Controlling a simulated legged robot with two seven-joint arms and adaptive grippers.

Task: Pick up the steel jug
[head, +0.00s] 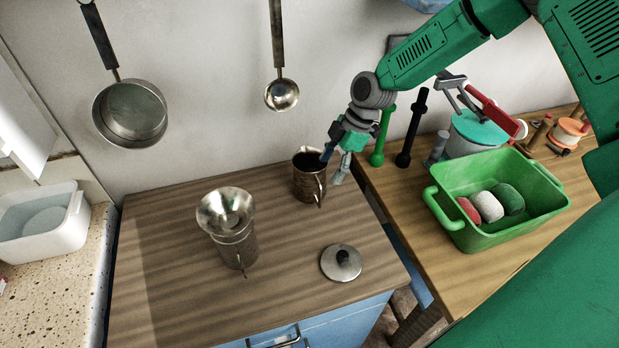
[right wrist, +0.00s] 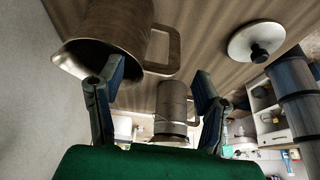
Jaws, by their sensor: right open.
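A steel jug (head: 307,180) stands upright near the wall at the back right of the wooden top. It has a dark, worn metal surface. My right gripper (head: 334,165) is open at its right side, one finger by the rim. In the right wrist view the jug (right wrist: 112,32) is at the upper left, its handle (right wrist: 176,48) in line with the gap between the open fingers (right wrist: 157,78). Contact cannot be told. A second metal jug (head: 238,252) with a funnel (head: 213,206) in its mouth stands nearer the front. My left gripper is not in view.
A round lid (head: 341,263) lies on the cabinet top at front right. A green basin (head: 545,203) with several stones is on the table at right. A pan (head: 130,115) and ladle (head: 281,95) hang on the wall. A white tub (head: 40,228) stands at left.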

